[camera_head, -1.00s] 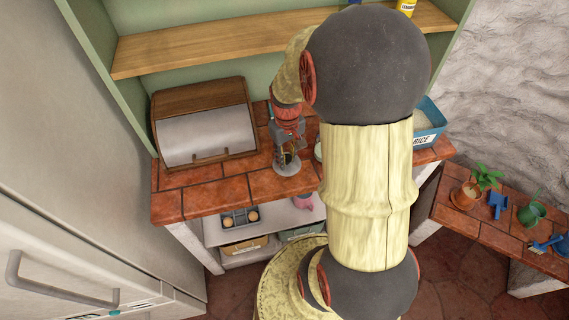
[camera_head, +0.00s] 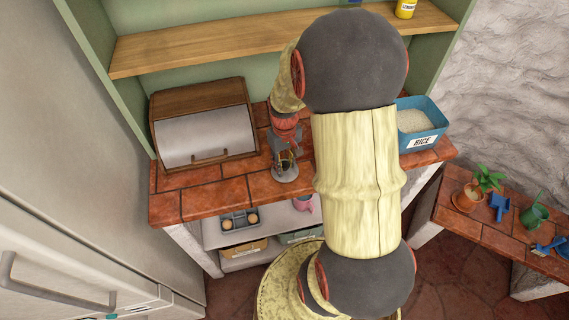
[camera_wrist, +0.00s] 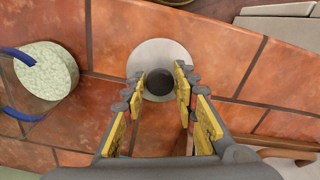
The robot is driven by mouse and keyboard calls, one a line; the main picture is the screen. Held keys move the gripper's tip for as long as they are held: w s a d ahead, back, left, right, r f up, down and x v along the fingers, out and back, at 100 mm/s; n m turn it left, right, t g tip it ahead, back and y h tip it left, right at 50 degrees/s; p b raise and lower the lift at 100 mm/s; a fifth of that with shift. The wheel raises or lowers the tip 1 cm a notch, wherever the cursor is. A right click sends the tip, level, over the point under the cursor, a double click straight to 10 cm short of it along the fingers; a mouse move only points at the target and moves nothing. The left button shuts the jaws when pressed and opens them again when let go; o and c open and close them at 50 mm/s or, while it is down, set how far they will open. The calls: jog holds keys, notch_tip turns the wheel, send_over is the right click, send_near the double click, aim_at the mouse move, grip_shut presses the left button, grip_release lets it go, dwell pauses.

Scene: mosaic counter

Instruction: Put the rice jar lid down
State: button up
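The lid (camera_wrist: 137,58) is a pale grey disc with a dark round knob in its middle. My gripper (camera_wrist: 160,84) has its yellow-padded fingers on both sides of the knob, shut on it. In the head view the lid (camera_head: 285,174) hangs under my gripper (camera_head: 285,158), low over the tiled counter (camera_head: 205,198); whether it touches the tiles I cannot tell. I cannot make out the open rice jar for certain; my arm covers part of the counter. A blue bin labelled RICE (camera_head: 420,143) stands at the counter's right end.
A wooden bread box (camera_head: 205,130) stands on the left. A dark round item (camera_wrist: 172,1) shows at the top edge. Tiles left of the lid are bare in the head view.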

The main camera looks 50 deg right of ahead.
aim_at(284, 163)
jog(key=shift+o, duration=1.1)
notch_tip(284, 163, up, 12)
jog(key=p, duration=0.3)
jog(key=a+r+n+t, duration=0.2)
jog(key=a+r+t, duration=0.1)
jog(key=a+r, duration=0.9)
jog(key=s+a+r+n+t, duration=0.1)
jog(key=s+a+r, duration=0.4)
jog(key=a, duration=0.5)
jog(key=shift+s+a+t, duration=0.3)
jog(key=shift+s+t, duration=0.5)
jog(key=shift+s, duration=0.45)
notch_tip(284, 163, down, 2)
jog(key=shift+f+b, duration=0.2)
jog(key=shift+b, duration=1.05)
jog(key=shift+r, duration=0.2)
jog(key=shift+c, duration=0.5)
